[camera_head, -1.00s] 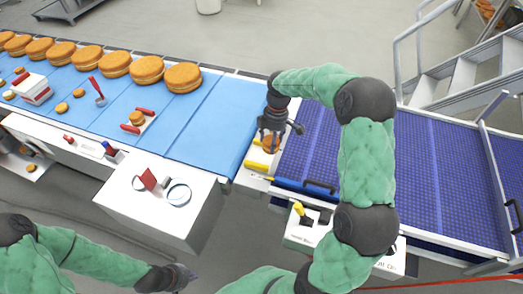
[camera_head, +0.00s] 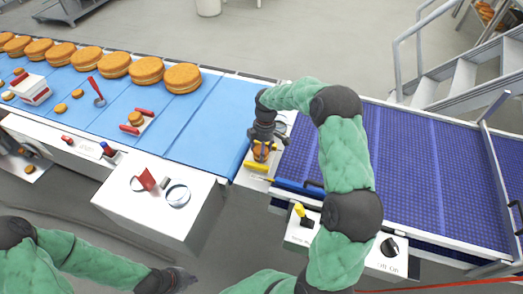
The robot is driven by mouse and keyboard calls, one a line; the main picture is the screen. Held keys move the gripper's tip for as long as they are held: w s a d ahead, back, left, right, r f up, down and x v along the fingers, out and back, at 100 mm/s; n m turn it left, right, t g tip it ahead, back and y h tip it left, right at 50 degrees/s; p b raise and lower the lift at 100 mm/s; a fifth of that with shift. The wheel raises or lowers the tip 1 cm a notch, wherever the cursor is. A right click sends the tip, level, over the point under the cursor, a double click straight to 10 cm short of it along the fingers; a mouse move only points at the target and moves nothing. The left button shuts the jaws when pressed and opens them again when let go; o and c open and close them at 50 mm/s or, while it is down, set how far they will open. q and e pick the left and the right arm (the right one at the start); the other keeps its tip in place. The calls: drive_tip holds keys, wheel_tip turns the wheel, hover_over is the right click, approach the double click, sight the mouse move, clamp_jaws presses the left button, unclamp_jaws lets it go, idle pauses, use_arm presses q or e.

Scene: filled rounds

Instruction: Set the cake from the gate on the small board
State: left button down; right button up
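A small golden-brown cake (camera_head: 261,153) is beneath my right gripper (camera_head: 262,151), which is shut on it. They are above the light strip between the blue belt and the purple-blue roller bed, by a yellow bar (camera_head: 256,166); I cannot tell if the cake touches the strip. Another small cake (camera_head: 137,118) lies between two red bars on a small white plate (camera_head: 150,118) on the belt. I cannot tell which bar-edged piece is the gate and which the small board. My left gripper (camera_head: 183,279) is low in the picture, away from the cakes; its finger opening is unclear.
Several large cakes (camera_head: 183,78) line the far side of the blue belt (camera_head: 200,130). A white box (camera_head: 160,200) with a red flag stands in front. The roller bed (camera_head: 430,170) at the right is empty. A control box (camera_head: 300,230) stands below my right arm.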

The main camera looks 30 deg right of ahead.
drive_tip(key=shift+f, duration=0.15)
drive_tip(key=o, duration=0.8)
drive_tip(key=r, duration=0.4)
drive_tip(key=d+r+p, duration=0.1)
drive_tip(key=r, duration=0.7)
drive_tip(key=shift+w+d+r+p, duration=0.15)
drive_tip(key=shift+w+d+p, duration=0.15)
drive_tip(key=shift+w+p, duration=0.1)
